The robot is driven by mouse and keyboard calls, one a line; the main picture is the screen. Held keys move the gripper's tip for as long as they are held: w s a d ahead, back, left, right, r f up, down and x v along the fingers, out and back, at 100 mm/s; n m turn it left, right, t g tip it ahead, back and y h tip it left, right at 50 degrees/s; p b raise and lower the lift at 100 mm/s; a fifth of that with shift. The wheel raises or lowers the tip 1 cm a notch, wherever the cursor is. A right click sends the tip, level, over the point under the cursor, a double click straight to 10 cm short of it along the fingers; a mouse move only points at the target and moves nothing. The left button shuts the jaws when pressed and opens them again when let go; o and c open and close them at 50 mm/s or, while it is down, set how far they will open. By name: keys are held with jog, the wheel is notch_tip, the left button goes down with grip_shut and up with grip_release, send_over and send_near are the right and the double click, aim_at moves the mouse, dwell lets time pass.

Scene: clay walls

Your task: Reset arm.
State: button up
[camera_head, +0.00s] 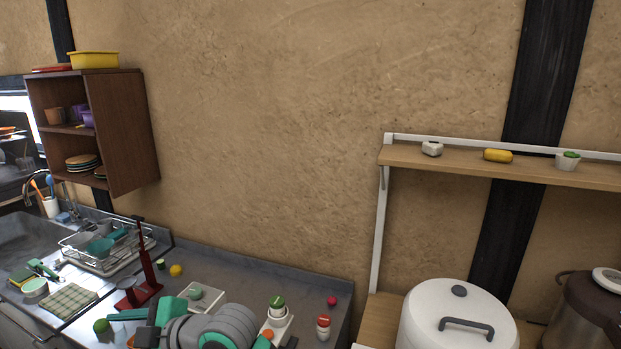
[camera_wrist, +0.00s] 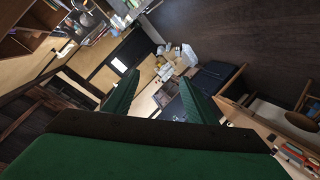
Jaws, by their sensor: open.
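My arm (camera_head: 215,330), grey and teal, is folded low over the counter at the bottom of the head view. My gripper (camera_wrist: 158,77) shows in the wrist view with its two green ribbed fingers spread apart. Nothing is held between them, and the room's floor and furniture show far beyond. In the head view the arm's links partly hide the front of the counter, and I cannot clearly make out the fingertips there.
Near my arm on the counter (camera_head: 240,268) are a dark red stand (camera_head: 146,275), a lemon (camera_head: 176,270), a lime (camera_head: 101,325), a white tray (camera_head: 196,297) and a red-topped shaker (camera_head: 323,327). A dish rack (camera_head: 100,262) stands left; a white cooker (camera_head: 455,315) stands right.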

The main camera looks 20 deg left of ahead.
jog(key=w+d+f+m+t+y, duration=0.35)
jog(key=w+d+m+t, duration=0.4)
jog(key=m+t, duration=0.4)
jog(key=d+f+m+t+h, duration=0.6)
jog(key=d+f+m+h, duration=0.3)
jog(key=d+f+m, duration=0.5)
jog(key=s+d+f+m+h, duration=0.1)
jog(key=s+d+f+h, duration=0.2)
jog(key=s+d+f, duration=0.3)
jog(key=s+d+f+m+h, duration=0.2)
jog(key=s+d+f+h, duration=0.15)
jog(key=s+d, duration=0.4)
jog(key=s+d+n+h, duration=0.1)
jog(key=s+d+h, duration=0.1)
jog(key=s+d, duration=0.9)
jog(key=s+g, duration=0.1)
jog(key=s, duration=0.2)
jog(key=shift+f+n, duration=0.35)
jog(key=shift+f, duration=0.05)
